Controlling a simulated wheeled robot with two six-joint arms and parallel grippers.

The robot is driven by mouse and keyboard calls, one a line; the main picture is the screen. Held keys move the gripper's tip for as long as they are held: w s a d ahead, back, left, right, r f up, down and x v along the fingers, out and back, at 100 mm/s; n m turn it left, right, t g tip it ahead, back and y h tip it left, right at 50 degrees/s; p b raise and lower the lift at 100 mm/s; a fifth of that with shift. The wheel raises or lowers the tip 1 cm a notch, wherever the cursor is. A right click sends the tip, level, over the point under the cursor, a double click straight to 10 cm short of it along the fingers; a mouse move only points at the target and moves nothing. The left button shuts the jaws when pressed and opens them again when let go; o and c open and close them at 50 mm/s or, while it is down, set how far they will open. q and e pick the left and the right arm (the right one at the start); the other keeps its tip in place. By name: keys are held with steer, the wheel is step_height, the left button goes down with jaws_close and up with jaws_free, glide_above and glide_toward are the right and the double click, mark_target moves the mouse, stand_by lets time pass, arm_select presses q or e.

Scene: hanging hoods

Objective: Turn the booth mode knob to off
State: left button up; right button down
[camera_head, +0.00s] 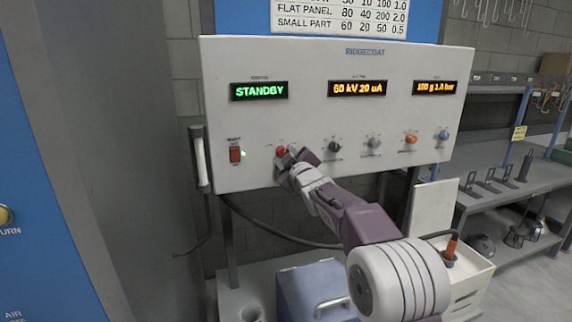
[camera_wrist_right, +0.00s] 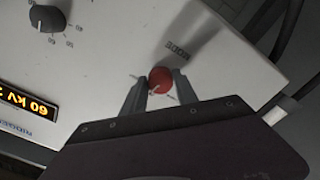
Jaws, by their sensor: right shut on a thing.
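The booth mode knob is the red knob (camera_head: 281,151) at the left of the knob row on the white control panel (camera_head: 300,75). In the right wrist view the red knob (camera_wrist_right: 161,80) sits between the two fingers of my right gripper (camera_wrist_right: 160,88). My right gripper (camera_head: 288,157) is shut on the red knob and partly hides it and its marks in the head view. The pointer's setting is too small to read. The green display (camera_head: 259,91) reads STANDBY. My left gripper is not in view.
To the right of the red knob are a black knob (camera_head: 334,146), a grey knob (camera_head: 374,143), an orange knob (camera_head: 411,138) and a blue knob (camera_head: 443,135). A red switch (camera_head: 235,155) is at the left.

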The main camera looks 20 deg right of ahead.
steer(key=shift+n+b, duration=0.6)
steer(key=shift+n, duration=1)
steer(key=c, duration=0.9)
jaws_free()
steer(key=shift+c, duration=0.2)
steer(key=shift+s, duration=0.15)
steer(key=s+b, duration=0.2)
steer(key=s, duration=0.6)
steer(key=shift+s, duration=0.4)
